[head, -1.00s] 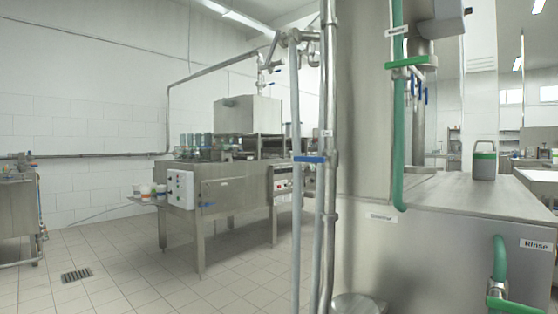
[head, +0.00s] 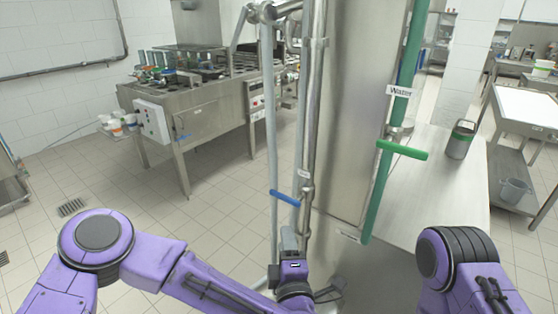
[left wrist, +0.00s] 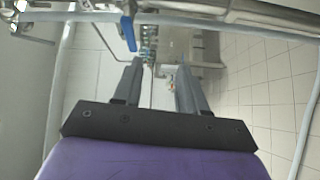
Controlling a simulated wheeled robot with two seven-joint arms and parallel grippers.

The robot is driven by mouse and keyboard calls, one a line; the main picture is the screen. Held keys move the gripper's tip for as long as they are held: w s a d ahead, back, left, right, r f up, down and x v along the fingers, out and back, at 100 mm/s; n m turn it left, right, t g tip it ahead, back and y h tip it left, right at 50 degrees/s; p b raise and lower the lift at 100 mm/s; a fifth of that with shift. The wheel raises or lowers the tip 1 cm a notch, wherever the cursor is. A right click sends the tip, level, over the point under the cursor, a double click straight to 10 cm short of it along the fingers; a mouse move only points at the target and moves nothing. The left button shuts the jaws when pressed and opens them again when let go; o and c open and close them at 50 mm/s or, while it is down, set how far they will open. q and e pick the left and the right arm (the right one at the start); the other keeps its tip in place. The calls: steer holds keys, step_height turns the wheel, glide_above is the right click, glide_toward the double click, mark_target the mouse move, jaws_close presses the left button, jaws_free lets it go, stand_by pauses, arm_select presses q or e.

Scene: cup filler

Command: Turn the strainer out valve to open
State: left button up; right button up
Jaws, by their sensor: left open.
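A valve with a blue lever handle (head: 285,198) sits on the thin vertical pipes left of the big steel tank; its small label is too blurred to read, so I cannot confirm it is the strainer out valve. The blue handle also shows in the left wrist view (left wrist: 128,32), beyond the fingertips and a little left. My left gripper (head: 290,240) is just below the handle in the head view, apart from it. In the left wrist view its two fingers (left wrist: 160,68) are spread with nothing between them. My right gripper is out of view; only part of that arm shows.
The steel tank (head: 345,110) stands right of the pipes. A green handle (head: 402,150) sits below the "Water" label (head: 399,91). A steel worktop with a canister (head: 459,139) is at right. A machine (head: 215,105) stands behind left; tiled floor is open.

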arm_select(q)
steer(key=n+y, duration=0.1)
steer(key=n, duration=0.1)
glide_toward(279, 198)
steer(key=w+p, duration=0.1)
steer(key=w, duration=0.2)
steer(key=w+a+p, duration=0.1)
steer(key=w, duration=0.2)
steer(key=w+p, duration=0.1)
steer(key=w, duration=0.3)
steer(key=shift+a+r+p, duration=0.15)
steer(key=shift+a+p, duration=0.2)
steer(key=shift+p, duration=0.05)
steer(key=shift+w, duration=0.35)
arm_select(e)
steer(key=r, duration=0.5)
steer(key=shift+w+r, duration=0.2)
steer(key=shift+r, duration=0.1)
arm_select(q)
jaws_close()
